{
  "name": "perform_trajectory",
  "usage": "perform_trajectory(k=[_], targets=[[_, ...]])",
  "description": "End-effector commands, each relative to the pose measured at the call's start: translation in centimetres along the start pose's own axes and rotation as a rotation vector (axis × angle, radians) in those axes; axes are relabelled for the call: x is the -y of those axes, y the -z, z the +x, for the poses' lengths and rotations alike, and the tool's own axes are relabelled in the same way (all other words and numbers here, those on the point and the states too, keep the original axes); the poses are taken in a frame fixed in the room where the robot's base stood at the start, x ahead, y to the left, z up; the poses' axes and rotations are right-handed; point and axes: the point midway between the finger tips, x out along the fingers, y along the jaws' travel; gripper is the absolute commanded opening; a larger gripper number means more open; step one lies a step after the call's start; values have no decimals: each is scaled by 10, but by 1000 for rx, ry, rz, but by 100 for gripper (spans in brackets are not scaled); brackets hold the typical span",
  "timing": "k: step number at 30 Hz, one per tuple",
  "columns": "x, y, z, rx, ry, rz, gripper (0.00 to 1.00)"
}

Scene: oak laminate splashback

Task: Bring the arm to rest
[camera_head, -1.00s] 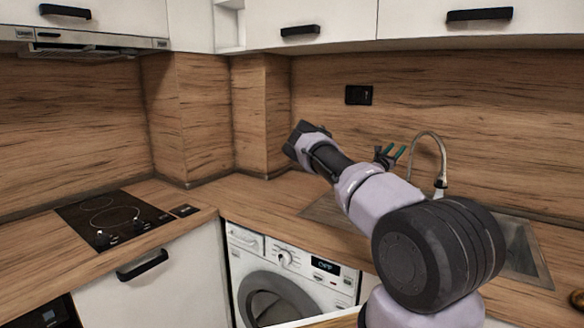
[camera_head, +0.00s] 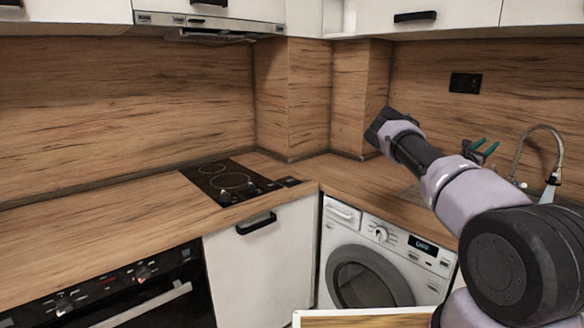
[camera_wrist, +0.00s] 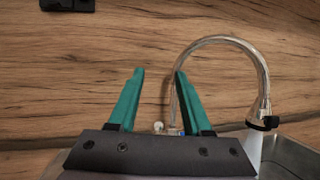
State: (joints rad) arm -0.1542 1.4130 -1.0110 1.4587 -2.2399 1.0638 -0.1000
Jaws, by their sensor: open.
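My gripper (camera_wrist: 156,100) shows in the wrist view with its two green fingers apart and nothing between them. My arm is bent and held up over the counter on the right. The chrome tap (camera_wrist: 264,75) stands just beyond and to the right of the fingers in the wrist view. The tap also shows in the head view (camera_head: 547,128), right of the gripper.
A wood splashback (camera_head: 140,100) runs behind the counter, with a black socket (camera_head: 465,83) on it. Left of the arm are a cooktop (camera_head: 236,182) and an oven (camera_head: 120,295). A washing machine (camera_head: 375,265) stands below the corner. The counter left of the cooktop is clear.

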Motion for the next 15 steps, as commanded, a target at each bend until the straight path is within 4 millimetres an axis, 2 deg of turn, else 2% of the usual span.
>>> perform_trajectory(k=[2,8,15], targets=[[0,0,0,0,0,0,49],[16,-15,4,-5,72,65,49],[43,-36,6,-16,189,171,49]])
